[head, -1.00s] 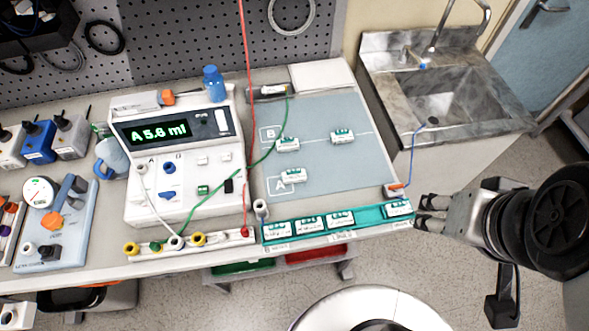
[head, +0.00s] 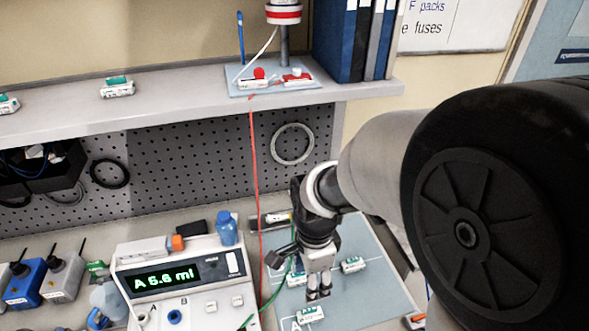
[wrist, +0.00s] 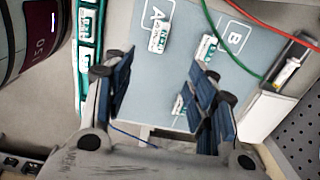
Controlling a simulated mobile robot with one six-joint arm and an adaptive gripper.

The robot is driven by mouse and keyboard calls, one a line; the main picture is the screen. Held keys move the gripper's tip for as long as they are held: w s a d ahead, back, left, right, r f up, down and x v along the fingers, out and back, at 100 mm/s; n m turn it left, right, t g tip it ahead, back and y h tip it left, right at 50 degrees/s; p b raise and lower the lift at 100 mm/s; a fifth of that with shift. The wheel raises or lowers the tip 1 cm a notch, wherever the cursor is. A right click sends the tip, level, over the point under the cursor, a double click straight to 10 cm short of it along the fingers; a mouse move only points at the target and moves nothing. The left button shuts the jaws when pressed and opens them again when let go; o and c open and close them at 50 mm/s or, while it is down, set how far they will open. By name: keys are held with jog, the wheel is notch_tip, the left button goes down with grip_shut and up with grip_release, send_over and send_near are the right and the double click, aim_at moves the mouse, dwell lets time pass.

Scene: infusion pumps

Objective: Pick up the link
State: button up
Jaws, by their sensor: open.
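Several small white blocks with green tops are the likely links; I cannot tell which one the task means. In the head view one block (head: 310,314) lies near mark A on the grey-blue mat (head: 375,285), just below my gripper (head: 318,293). A second block (head: 296,279) is left of the gripper and a third block (head: 352,265) is to its right. My gripper is open, points down above the mat and holds nothing. In the wrist view (wrist: 161,58) its fingers are spread, with the block by A (wrist: 161,38) beyond the tips. Another block (wrist: 180,104) shows between the fingers, partly covered.
A red cable (head: 254,160) hangs from the shelf (head: 190,110), and a green cable (wrist: 268,58) crosses the mat. A teal tray (wrist: 78,75) of blocks lies along the mat's edge.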

jog(key=b, duration=0.4)
send_over(308, 315)
notch_tip(308, 315, down, 13)
jog(key=shift+a+r, duration=0.1)
jog(key=shift+a, duration=0.05)
notch_tip(308, 315, down, 5)
jog(key=shift+f+b, duration=0.15)
jog(key=shift+b, duration=0.8)
jog(key=c, duration=1.1)
jog(key=shift+r, duration=0.2)
jog(key=shift+c, duration=0.2)
